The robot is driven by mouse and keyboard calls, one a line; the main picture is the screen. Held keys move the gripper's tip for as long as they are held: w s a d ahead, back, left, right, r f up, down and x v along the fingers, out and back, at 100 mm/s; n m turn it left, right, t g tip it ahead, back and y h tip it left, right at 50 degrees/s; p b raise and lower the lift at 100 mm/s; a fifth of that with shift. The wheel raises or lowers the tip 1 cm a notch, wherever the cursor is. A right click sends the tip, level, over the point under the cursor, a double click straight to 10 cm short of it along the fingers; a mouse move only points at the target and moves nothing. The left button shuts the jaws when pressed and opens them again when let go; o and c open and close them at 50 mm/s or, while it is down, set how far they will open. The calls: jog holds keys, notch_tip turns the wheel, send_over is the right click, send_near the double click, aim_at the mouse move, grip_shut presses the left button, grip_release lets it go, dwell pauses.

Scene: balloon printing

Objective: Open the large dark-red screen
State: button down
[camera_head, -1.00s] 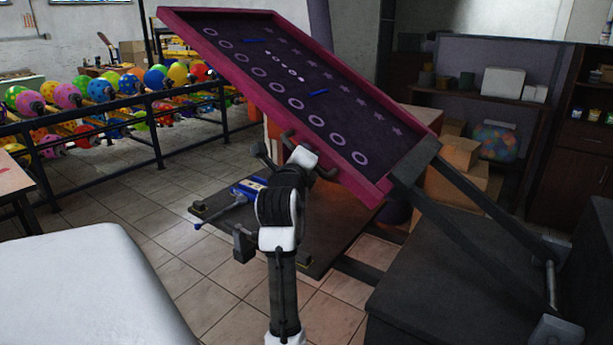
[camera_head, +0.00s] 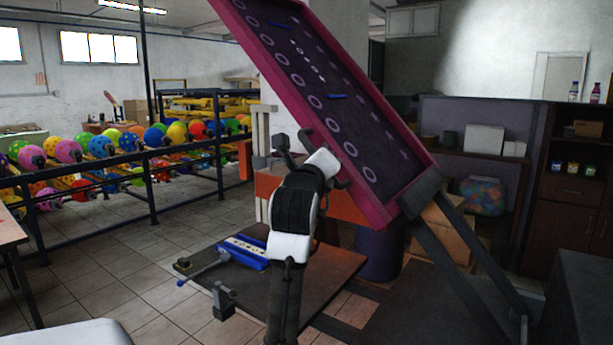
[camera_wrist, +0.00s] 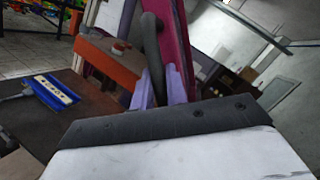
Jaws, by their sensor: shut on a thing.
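The large dark-red screen (camera_head: 385,205) is a framed panel with a dark face printed with rings and stars. It is tilted up steeply above the dark print table (camera_head: 335,270), hinged by dark arms at its lower right. My gripper (camera_head: 333,168) is at the frame's lower left edge. In the wrist view my gripper's pale purple fingers (camera_wrist: 160,86) are shut on the dark curved handle (camera_wrist: 152,45) of the screen. The far fingertips are partly hidden by my wrist in the head view.
A rack of balloons (camera_head: 100,148) stands at the left. Boxes (camera_head: 445,240) and shelves stand behind at the right. Tiled floor is open at left.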

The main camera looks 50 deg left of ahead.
jog(key=w+d+r+m, duration=0.1)
jog(key=d+r, duration=0.4)
jog(key=d, duration=0.1)
jog(key=shift+w+m+t, duration=0.3)
jog(key=shift+d+r, duration=0.1)
jog(key=c, duration=1.4)
grip_release()
jog(key=b+v, duration=0.5)
jog(key=v, duration=0.9)
jog(key=shift+r, duration=0.15)
